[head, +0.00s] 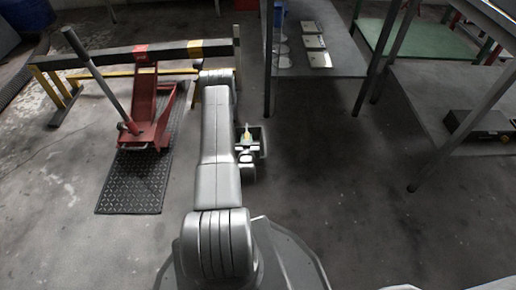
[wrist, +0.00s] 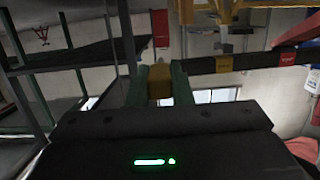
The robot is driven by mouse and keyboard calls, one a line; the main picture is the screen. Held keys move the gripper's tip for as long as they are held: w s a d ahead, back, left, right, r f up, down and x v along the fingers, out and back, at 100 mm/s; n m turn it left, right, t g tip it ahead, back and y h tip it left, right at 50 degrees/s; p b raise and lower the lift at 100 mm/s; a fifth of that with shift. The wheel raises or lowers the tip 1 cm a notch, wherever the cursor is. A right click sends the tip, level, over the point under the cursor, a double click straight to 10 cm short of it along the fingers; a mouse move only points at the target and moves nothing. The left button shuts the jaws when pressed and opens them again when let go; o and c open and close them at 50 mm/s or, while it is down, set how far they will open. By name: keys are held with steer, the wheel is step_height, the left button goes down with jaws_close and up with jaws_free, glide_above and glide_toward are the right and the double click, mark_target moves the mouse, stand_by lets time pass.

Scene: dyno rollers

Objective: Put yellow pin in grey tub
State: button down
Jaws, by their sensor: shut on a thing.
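My gripper (wrist: 159,88) is shut on the yellow pin (wrist: 160,80), which sits between its two green fingers in the wrist view. In the head view my gripper (head: 246,134) is beside my arm near the middle, and a small patch of the yellow pin (head: 247,132) shows there. The pin's full shape is hidden by the fingers and the gripper body. I cannot make out a grey tub for certain in either view.
A red floor jack (head: 150,125) stands on a black mat (head: 135,185) at left. Behind it is a black beam (head: 115,58) with red and yellow bands. A grey table (head: 340,65) is at back centre, another bench (head: 425,95) at right. Floor front right is clear.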

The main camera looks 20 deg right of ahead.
steer(key=f+b, duration=0.1)
steer(key=f, duration=0.3)
steer(key=f+b, duration=0.1)
steer(key=f, duration=0.1)
steer(key=shift+s+d+f+b, duration=0.2)
steer(key=shift+d+f+b, duration=0.1)
steer(key=shift+f+b, duration=0.85)
steer(key=shift+f, duration=1.15)
steer(key=shift+f, duration=0.6)
steer(key=c, duration=1.3)
jaws_free()
steer(key=shift+r, duration=0.1)
